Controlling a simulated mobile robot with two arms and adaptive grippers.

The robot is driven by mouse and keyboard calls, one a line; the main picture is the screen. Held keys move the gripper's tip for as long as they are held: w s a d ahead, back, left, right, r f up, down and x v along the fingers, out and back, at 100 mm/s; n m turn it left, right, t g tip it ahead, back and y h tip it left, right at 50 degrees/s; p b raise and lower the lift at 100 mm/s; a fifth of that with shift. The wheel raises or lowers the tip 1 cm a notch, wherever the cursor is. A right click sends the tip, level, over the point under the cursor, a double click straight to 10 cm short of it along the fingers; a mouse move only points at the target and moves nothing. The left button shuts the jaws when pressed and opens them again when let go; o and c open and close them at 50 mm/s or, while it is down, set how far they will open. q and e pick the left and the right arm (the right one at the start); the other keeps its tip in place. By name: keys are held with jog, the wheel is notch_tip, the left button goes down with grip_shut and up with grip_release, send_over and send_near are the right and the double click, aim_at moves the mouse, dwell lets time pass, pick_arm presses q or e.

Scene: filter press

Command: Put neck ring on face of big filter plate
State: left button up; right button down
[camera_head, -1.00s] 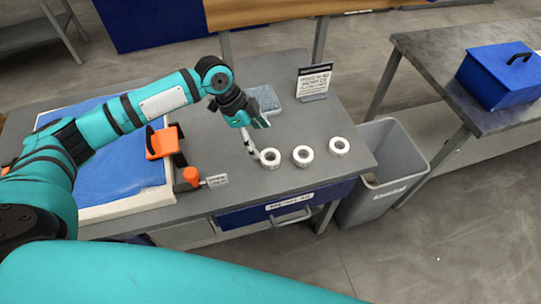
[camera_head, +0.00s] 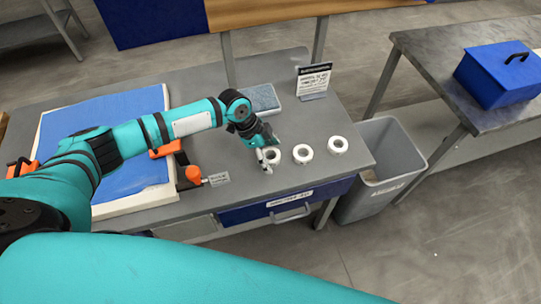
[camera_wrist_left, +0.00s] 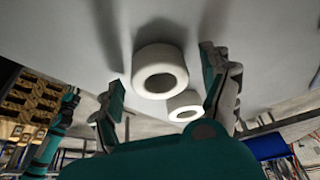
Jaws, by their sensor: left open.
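Three white neck rings lie in a row near the front right of the grey table: the left one (camera_head: 271,157), the middle one (camera_head: 302,153) and the right one (camera_head: 337,145). My left gripper (camera_head: 265,158) is open at the left ring, partly covering it. In the left wrist view a ring (camera_wrist_left: 160,71) lies between the spread fingers, with no clear contact, and a second ring (camera_wrist_left: 185,105) shows beyond it. The big filter plate (camera_head: 130,203), a white frame with a blue face (camera_head: 90,112), lies flat at the left, partly behind my arm. My right gripper is out of view.
A grey bin (camera_head: 374,190) stands right of the table. A blue box (camera_head: 497,80) is on another bench.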

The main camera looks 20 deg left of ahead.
pick_arm(q)
jog(key=c, duration=1.3)
jog(key=shift+r, duration=0.1)
jog(key=shift+c, duration=0.2)
